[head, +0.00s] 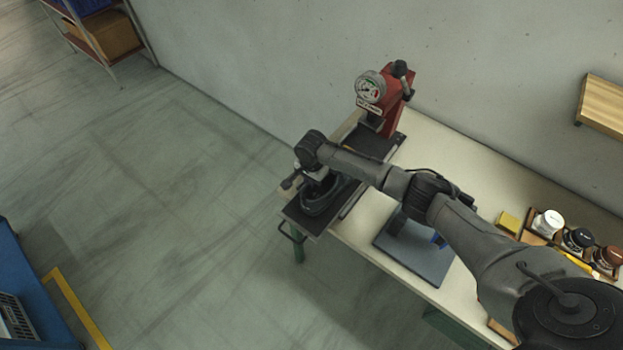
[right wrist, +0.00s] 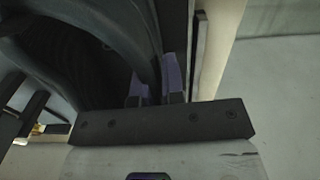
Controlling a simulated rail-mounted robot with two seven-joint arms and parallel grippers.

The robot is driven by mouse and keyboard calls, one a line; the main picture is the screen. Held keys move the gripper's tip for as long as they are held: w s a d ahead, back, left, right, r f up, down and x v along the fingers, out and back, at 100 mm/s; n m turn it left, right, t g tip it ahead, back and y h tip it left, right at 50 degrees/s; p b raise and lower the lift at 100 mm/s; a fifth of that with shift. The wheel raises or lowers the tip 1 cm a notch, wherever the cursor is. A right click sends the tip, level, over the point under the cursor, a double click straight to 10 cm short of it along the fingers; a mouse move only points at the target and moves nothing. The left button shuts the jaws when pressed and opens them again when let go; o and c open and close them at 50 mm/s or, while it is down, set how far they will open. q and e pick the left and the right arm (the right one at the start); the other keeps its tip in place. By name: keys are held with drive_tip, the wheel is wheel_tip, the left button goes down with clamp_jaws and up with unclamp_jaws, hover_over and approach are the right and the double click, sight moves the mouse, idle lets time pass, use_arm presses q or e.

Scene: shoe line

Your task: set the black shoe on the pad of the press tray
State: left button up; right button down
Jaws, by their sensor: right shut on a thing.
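The black shoe (head: 322,203) is at the left end of the table, over the dark press tray (head: 299,215). In the right wrist view the shoe (right wrist: 60,62) fills the upper left, with its opening facing the camera. My right gripper (head: 318,178) is shut on the shoe's upper edge; its purple-padded fingers (right wrist: 153,93) show close against the shoe wall. The pad is hidden under the shoe and gripper. I cannot tell whether the shoe touches it. My left gripper is not in view.
The red press (head: 394,98) with a round gauge stands behind the tray by the wall. A dark mat (head: 412,252) with a blue item lies under my right arm. Jars (head: 575,240) and a yellow block (head: 508,222) stand at the right. The table's back middle (head: 460,165) is clear.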

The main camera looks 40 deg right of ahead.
drive_tip(key=shift+f, duration=0.25)
drive_tip(key=c, duration=1.1)
unclamp_jaws()
drive_tip(key=shift+c, duration=0.2)
drive_tip(key=shift+r, duration=0.1)
wheel_tip(320, 180, up, 14)
drive_tip(key=shift+f+p, duration=0.2)
drive_tip(key=shift+p, duration=0.2)
drive_tip(key=shift+n, duration=0.3)
